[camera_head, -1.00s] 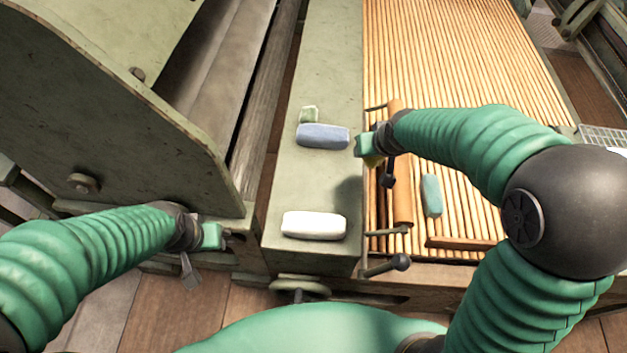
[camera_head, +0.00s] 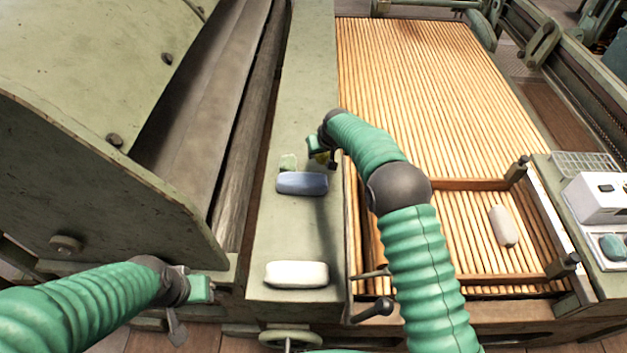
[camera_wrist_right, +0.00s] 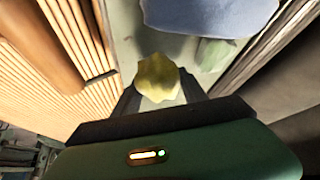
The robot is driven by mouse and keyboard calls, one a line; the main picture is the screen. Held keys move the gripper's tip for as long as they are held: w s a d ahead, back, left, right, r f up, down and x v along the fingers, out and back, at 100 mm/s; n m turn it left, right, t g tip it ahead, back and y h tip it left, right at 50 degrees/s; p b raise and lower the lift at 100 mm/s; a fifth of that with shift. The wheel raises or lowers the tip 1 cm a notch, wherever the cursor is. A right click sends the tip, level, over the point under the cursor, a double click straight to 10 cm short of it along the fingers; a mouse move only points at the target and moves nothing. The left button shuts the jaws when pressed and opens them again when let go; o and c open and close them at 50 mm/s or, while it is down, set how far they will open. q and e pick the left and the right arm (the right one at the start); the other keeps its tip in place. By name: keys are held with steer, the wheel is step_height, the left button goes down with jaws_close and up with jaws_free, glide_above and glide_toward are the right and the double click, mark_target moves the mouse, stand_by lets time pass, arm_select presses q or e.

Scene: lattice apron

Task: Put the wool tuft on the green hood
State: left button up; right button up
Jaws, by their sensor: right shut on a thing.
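The yellow wool tuft (camera_wrist_right: 157,77) is between the fingers of my right gripper (camera_wrist_right: 160,95) in the right wrist view. In the head view the tuft (camera_head: 321,157) is small and partly covered by my right gripper (camera_head: 322,153), which is shut on it. They are above the right side of a flat pale-green ledge (camera_head: 307,90), close to a blue-grey bar. A big green curved cover (camera_head: 90,130) rises at the left; I cannot tell which green part is the hood. My left gripper (camera_head: 195,300) is low at the left, its jaw opening unclear.
The blue-grey bar (camera_head: 302,183), a small pale-green piece (camera_head: 289,162) and a white bar (camera_head: 296,274) lie on the ledge. The wooden-slat lattice (camera_head: 420,90) lies to the right, with a beige bar (camera_head: 503,226) on it. The ledge's far part is clear.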

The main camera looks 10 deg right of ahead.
mark_target(319, 170)
steer(key=f, duration=0.5)
steer(key=shift+a+f+b, duration=0.15)
steer(key=shift+a+b, duration=0.15)
steer(key=shift+a, duration=0.1)
steer(key=shift+d, duration=0.15)
steer(key=o, duration=1.2)
steer(key=shift+d, duration=0.1)
steer(key=shift+o, duration=0.5)
